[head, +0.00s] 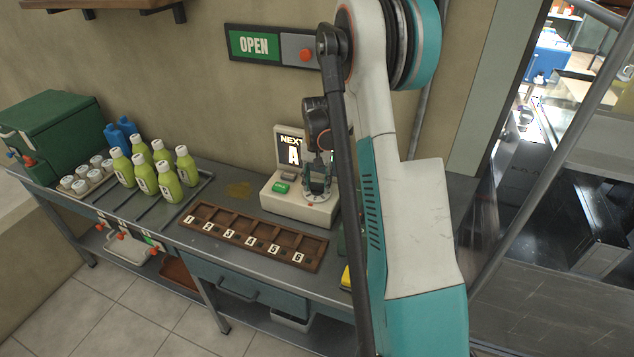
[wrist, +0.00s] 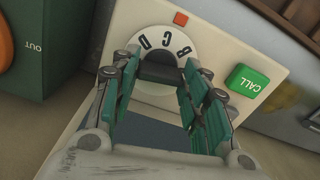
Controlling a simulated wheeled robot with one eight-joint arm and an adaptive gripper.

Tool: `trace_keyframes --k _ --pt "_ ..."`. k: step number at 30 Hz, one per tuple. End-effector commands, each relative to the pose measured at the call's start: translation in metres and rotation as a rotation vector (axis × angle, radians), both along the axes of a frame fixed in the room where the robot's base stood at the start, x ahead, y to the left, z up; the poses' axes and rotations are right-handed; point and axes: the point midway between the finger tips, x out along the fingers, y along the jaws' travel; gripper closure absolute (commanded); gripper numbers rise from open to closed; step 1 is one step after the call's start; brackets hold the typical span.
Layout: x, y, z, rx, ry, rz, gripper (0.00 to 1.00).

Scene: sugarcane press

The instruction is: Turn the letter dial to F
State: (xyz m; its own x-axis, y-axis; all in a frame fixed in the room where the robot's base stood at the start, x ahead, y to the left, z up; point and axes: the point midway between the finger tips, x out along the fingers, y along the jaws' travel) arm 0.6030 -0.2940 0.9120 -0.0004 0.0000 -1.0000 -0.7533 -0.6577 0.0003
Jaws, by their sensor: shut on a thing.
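The white letter dial (wrist: 156,45) sits on a cream-coloured machine (head: 284,205) on the counter. In the wrist view the letters D, C and B show on its upper rim, below a small red square marker (wrist: 181,18). The marker lies roughly between C and B. My gripper (head: 318,190) reaches down onto the dial. In the wrist view its green fingers (wrist: 158,78) are closed on the dial's dark knob (wrist: 172,71), one on each side. The machine's screen (head: 291,149) reads "NEXT" and "A".
A green CALL button (wrist: 247,80) sits beside the dial. A numbered wooden tray (head: 252,237) lies in front of the machine. Several green bottles (head: 164,181) and a green box (head: 55,128) stand left. An OPEN sign (head: 255,46) hangs behind.

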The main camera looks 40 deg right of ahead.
Motion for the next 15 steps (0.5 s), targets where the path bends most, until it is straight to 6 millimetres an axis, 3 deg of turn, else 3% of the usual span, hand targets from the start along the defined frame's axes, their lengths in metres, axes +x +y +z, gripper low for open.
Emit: trace_keyframes --k 15 --pt "0.0002 -0.0001 0.0 -0.001 -0.001 -0.491 0.82"
